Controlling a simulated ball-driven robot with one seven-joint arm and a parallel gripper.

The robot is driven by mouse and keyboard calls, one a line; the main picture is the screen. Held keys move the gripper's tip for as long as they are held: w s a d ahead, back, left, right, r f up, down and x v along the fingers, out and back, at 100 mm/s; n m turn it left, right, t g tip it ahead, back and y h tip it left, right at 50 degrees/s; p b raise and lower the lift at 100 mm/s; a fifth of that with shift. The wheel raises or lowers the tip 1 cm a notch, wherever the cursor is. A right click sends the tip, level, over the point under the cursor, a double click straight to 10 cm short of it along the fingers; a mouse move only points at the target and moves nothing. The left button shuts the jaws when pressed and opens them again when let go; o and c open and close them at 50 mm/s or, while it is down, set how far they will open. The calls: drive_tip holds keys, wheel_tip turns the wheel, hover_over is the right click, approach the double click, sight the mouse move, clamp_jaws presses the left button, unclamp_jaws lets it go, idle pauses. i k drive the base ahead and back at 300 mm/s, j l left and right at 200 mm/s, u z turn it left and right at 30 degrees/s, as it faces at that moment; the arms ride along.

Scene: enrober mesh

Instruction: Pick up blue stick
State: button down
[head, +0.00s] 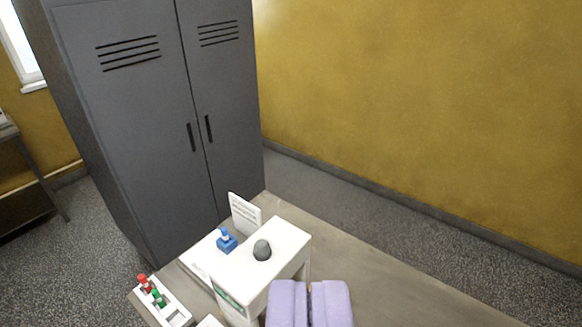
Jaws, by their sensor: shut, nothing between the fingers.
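A small blue stick (226,239) with a square block base and a rounded top stands upright on a white surface, left of a white box-like machine. My gripper (310,290) shows as two light purple fingers at the bottom edge, right of and nearer than the blue stick. The fingers are shut with nothing between them. A clear gap separates my gripper from the stick. The lower part of the gripper is cut off by the frame.
The white machine (285,262) with a dark grey knob (262,250) stands between gripper and stick. A white sign (245,213) stands behind. A white tray (176,312) holds a red piece (145,284) and a green piece (158,298). The table (385,283) is bare at right; a grey locker (150,120) stands behind.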

sight(224, 232)
drive_tip(key=i+j, duration=0.4)
drive_tip(key=j, duration=0.15)
drive_tip(key=i+j, duration=0.4)
drive_tip(key=j, duration=0.2)
drive_tip(key=i+j, duration=0.85)
drive_tip(key=j, duration=0.3)
